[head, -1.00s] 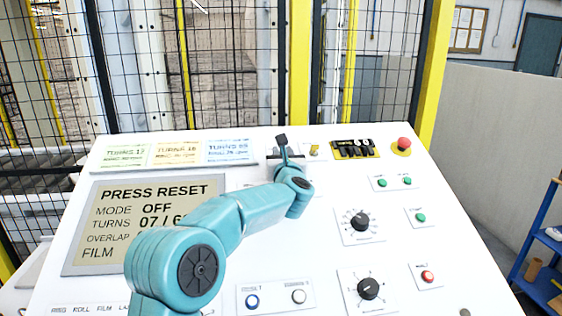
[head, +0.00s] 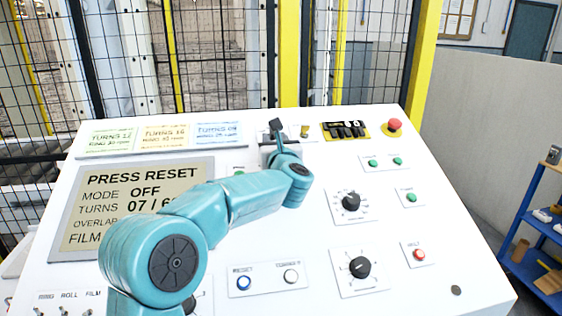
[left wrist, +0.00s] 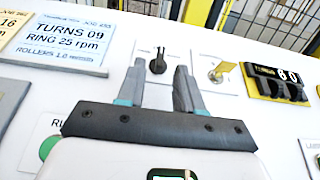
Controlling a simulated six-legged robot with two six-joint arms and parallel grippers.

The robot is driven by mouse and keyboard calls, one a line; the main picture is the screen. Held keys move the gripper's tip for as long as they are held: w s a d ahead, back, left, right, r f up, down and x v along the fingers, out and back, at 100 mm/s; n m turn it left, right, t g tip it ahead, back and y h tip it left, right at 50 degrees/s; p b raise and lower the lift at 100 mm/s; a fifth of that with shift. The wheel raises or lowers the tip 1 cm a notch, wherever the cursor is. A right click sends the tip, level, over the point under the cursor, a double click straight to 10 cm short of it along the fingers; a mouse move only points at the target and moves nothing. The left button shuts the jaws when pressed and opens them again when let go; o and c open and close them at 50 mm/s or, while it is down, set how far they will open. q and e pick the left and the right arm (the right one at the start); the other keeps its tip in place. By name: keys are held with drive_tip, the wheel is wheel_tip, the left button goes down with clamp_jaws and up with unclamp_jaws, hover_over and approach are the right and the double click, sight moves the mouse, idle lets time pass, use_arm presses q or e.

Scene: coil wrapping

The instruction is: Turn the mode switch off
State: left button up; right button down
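My right gripper is not in view.
A brass key switch (left wrist: 218,72) and a black counter (head: 345,130) sit right of the gripper. A red mushroom button (head: 394,125) is at the panel's top right. Black dials (head: 351,202), green buttons and a blue reset button (head: 243,283) lie lower. A mesh fence stands behind.

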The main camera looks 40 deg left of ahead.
use_arm(q)
drive_tip(key=b+v, duration=0.3)
drive_tip(key=v, duration=0.9)
drive_tip(key=shift+w, duration=0.1)
drive_tip(key=shift+s+d, duration=0.35)
drive_tip(key=shift+d, duration=0.1)
